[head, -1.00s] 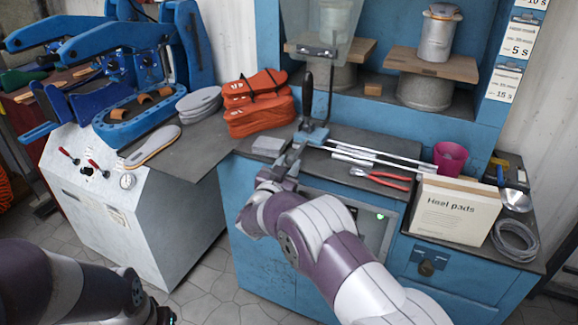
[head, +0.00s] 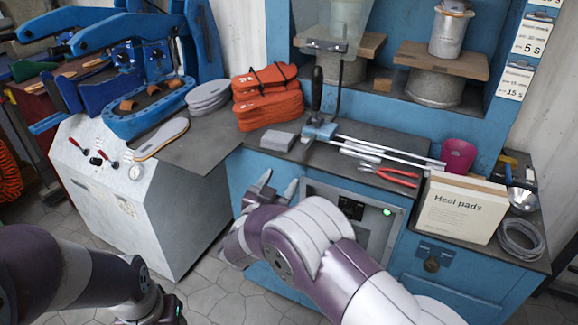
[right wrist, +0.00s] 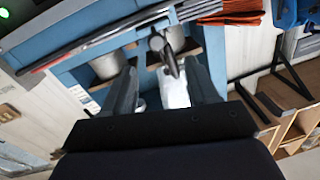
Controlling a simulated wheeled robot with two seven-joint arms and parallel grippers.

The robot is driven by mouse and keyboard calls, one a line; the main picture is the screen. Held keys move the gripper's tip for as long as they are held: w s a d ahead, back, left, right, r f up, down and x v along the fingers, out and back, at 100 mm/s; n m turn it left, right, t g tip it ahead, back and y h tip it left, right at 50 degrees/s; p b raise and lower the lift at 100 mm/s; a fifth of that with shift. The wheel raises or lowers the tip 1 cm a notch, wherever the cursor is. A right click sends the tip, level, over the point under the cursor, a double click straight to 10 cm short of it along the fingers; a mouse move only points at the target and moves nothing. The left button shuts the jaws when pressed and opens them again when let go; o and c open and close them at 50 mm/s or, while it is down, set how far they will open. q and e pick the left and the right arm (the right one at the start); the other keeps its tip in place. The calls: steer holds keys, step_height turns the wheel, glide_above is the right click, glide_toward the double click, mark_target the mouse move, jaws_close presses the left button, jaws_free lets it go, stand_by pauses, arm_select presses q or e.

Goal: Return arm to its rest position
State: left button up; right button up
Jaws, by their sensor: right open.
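My right gripper (head: 276,186) is open and empty in the head view, in front of the blue workbench and below its top edge. Its two fingers also stand apart in the right wrist view (right wrist: 165,85), with the blue bench and shelf beyond them. A lever with a black handle (head: 317,90) stands upright on the bench top, apart from the gripper. My left arm shows at the lower left of the head view; its gripper (head: 165,310) is partly cut off by the bottom edge, and its fingers cannot be made out.
The bench top holds a grey block (head: 278,140), red-handled pliers (head: 390,176), a pink cup (head: 458,156), a heel pads box (head: 458,208) and a cable coil (head: 521,240). Orange soles (head: 268,98) and a blue press (head: 150,108) are at left. Floor shows between the cabinets.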

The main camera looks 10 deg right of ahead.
steer(key=v, duration=0.2)
steer(key=shift+s+a, duration=0.15)
steer(key=shift+s, duration=0.05)
steer(key=shift+f, duration=0.15)
